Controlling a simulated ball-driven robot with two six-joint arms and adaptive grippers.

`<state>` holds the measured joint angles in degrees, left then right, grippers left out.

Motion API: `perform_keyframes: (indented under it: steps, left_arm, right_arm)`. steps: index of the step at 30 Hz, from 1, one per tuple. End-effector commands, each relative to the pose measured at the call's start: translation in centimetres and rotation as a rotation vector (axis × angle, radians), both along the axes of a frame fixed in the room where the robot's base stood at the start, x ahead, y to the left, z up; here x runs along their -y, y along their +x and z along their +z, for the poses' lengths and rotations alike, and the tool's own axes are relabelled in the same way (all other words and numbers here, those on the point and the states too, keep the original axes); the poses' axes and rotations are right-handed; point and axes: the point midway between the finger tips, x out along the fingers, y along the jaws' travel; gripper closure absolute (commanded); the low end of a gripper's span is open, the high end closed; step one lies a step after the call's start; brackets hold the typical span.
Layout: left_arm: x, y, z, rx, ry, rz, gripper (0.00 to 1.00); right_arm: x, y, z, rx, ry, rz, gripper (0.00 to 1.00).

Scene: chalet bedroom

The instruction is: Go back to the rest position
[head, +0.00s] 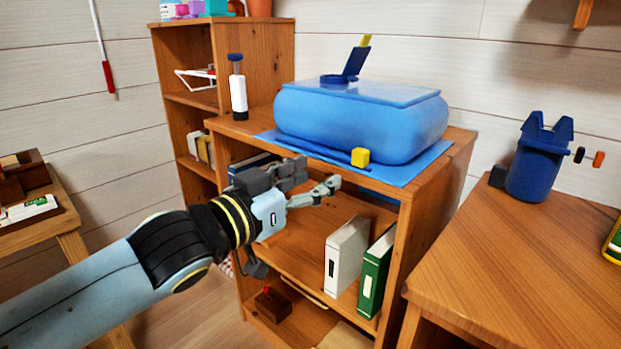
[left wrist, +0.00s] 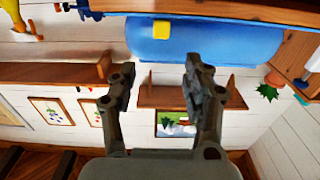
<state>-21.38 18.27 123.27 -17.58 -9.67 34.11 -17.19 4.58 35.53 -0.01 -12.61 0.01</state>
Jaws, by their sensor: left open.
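My left gripper (head: 316,180) is in front of the wooden shelf unit (head: 285,240), just below its top edge. Its jaws are apart with nothing between them. The left wrist view also shows the open left gripper (left wrist: 158,76), both fingers spread and the space between them empty. Beyond the fingers there is the blue rounded box (left wrist: 215,40) with a small yellow cube (left wrist: 162,28) at its edge. In the head view the blue box (head: 360,125) stands on top of the shelf, with the yellow cube (head: 360,157) at its front. My right gripper is not in view.
A white bottle (head: 238,90) stands left of the box on the shelf top. A white binder (head: 346,255) and a green binder (head: 375,272) stand inside the shelf. A side table (head: 40,228) is at the left.

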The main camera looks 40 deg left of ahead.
Motion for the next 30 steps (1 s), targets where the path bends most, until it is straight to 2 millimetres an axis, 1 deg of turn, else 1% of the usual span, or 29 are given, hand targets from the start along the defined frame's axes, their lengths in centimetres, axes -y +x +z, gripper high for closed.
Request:
perform_keyframes:
  steps: [10, 11, 14, 17, 18, 19, 20, 21, 23, 24, 26, 27, 29, 30]
  left_arm:
    - [0.1, 0.2, 0.2, 0.005, -0.006, 0.003, 0.5]
    - [0.1, 0.3, -0.1, 0.002, -0.014, 0.008, 0.5]
    - [-0.7, 0.5, -3.4, -0.059, -0.028, 0.034, 0.5]
    - [-1.9, 0.3, -9.7, -0.176, -0.05, 0.077, 0.5]
    - [-2.4, -0.1, -12.9, -0.235, -0.054, 0.096, 0.5]
    - [-2.8, -0.5, -15.3, -0.281, -0.058, 0.11, 0.5]
    - [-3.1, -1.1, -17.8, -0.329, -0.058, 0.124, 0.5]
    - [-3.5, -2.1, -21.1, -0.392, -0.057, 0.14, 0.5]
    - [-4.0, -3.9, -25.8, -0.488, -0.054, 0.162, 0.5]
    - [-4.2, -5.4, -28.8, -0.553, -0.049, 0.174, 0.5]
    - [-4.4, -8.0, -33.2, -0.651, -0.043, 0.191, 0.5]
    - [-4.5, -10.0, -36.0, -0.716, -0.038, 0.2, 0.5]
    - [-4.4, -13.3, -39.9, -0.814, -0.029, 0.21, 0.5]
    - [-4.3, -15.6, -42.3, -0.88, -0.023, 0.214, 0.5]
  right_arm:
    - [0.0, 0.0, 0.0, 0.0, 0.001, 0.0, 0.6]
    - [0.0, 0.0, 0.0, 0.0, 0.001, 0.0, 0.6]
    - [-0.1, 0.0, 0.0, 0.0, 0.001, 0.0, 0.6]
    - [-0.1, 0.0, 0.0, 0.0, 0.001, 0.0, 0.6]
    - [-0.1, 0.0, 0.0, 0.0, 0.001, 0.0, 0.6]
    - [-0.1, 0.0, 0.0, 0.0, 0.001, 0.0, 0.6]
    - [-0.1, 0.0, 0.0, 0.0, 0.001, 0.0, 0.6]
    - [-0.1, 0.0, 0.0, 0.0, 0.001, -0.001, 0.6]
    - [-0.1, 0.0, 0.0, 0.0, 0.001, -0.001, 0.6]
    - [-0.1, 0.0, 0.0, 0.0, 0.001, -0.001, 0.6]
    - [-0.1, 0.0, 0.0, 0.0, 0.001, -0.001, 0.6]
    - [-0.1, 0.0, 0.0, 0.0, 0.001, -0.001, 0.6]
    - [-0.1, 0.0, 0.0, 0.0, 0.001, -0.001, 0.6]
    - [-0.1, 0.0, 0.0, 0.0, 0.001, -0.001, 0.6]
